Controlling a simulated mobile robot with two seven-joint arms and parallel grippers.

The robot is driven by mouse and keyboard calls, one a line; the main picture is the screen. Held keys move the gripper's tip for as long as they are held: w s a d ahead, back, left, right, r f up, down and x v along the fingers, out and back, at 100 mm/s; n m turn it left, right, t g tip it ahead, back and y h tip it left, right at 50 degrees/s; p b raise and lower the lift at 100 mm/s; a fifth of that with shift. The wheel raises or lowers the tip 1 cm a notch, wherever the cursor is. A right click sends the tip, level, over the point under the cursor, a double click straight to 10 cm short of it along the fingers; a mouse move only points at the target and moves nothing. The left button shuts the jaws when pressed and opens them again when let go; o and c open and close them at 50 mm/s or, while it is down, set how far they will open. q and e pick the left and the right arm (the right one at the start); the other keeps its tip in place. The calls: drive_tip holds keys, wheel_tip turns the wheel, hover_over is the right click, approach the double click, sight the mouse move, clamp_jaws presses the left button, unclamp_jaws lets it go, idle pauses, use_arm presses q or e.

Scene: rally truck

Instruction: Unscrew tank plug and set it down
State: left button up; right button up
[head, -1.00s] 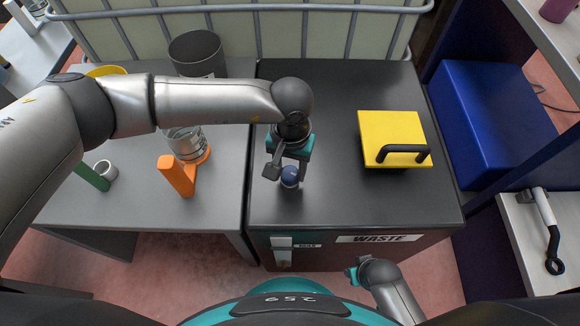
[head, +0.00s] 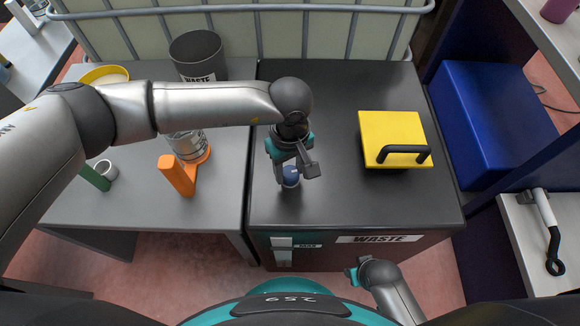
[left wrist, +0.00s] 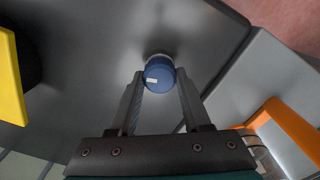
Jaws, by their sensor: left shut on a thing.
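The tank plug (head: 290,176) is a round blue cap with a small white mark, at the dark top of the waste tank (head: 345,210). It also shows in the left wrist view (left wrist: 159,76), with a grey collar beside it. My left gripper (head: 296,175) points down over the tank and is shut on the plug, one finger on each side. The fingers (left wrist: 160,88) hide part of it. I cannot tell whether the plug is still seated in its neck. My right gripper (head: 352,273) is low in front of the tank, away from the plug; its jaws are too small to read.
A yellow block with a black handle (head: 392,135) stands on the tank top at right. On the grey table (head: 130,205) at left stand an orange piece (head: 177,175), a clear jar (head: 187,145) and a dark waste bin (head: 197,55). The tank's front top is clear.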

use_arm(q)
drive_tip(key=n, duration=0.3)
drive_tip(key=o, duration=0.7)
drive_tip(key=shift+o, duration=0.2)
drive_tip(key=m, duration=1.2)
drive_tip(key=shift+d, duration=0.1)
drive_tip(key=shift+c, duration=0.3)
